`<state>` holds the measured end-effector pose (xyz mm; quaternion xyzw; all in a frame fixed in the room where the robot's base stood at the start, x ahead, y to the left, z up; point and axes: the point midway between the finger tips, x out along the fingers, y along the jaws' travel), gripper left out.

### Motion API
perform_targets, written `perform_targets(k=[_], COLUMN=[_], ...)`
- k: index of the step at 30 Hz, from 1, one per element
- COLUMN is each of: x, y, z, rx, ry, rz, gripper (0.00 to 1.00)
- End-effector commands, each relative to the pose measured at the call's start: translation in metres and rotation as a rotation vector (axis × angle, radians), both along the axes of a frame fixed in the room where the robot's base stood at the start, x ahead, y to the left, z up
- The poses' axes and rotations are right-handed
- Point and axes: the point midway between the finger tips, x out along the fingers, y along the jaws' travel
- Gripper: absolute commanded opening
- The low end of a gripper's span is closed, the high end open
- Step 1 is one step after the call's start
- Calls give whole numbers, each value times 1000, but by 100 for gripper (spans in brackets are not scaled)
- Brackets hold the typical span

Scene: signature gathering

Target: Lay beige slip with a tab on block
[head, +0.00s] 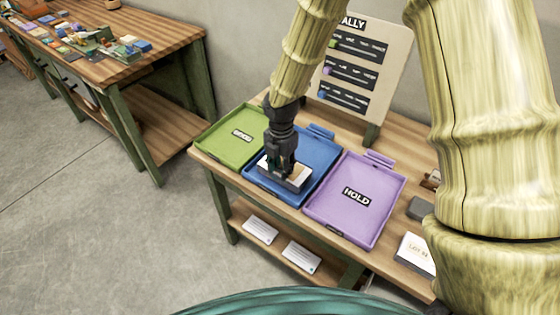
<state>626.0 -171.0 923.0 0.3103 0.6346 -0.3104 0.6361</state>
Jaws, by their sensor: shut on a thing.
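My gripper (283,176) points down over the blue tray (313,152) in the head view. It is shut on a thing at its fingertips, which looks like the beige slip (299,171). The fingers hide much of the slip, and I cannot make out its tab. A pale, white-edged block (293,187) shows right under the fingertips, inside the blue tray. I cannot tell whether the slip touches the block.
A green tray (222,140) stands left of the blue one, and a purple tray (375,215) marked HOLD stands right. A tally board (368,62) stands behind them. White cards (261,229) lie on the lower shelf. Another cluttered table (165,35) is at the far left.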

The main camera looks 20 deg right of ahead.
Motion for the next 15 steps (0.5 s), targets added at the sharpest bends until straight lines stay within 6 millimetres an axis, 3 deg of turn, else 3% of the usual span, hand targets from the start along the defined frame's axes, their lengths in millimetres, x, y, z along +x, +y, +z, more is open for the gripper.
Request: perform_targets(k=[6,15], x=[31,37], y=[-7,-8], z=[-2,-11], rx=[1,0], ry=[0,2], rz=[-1,0], gripper=[18,18])
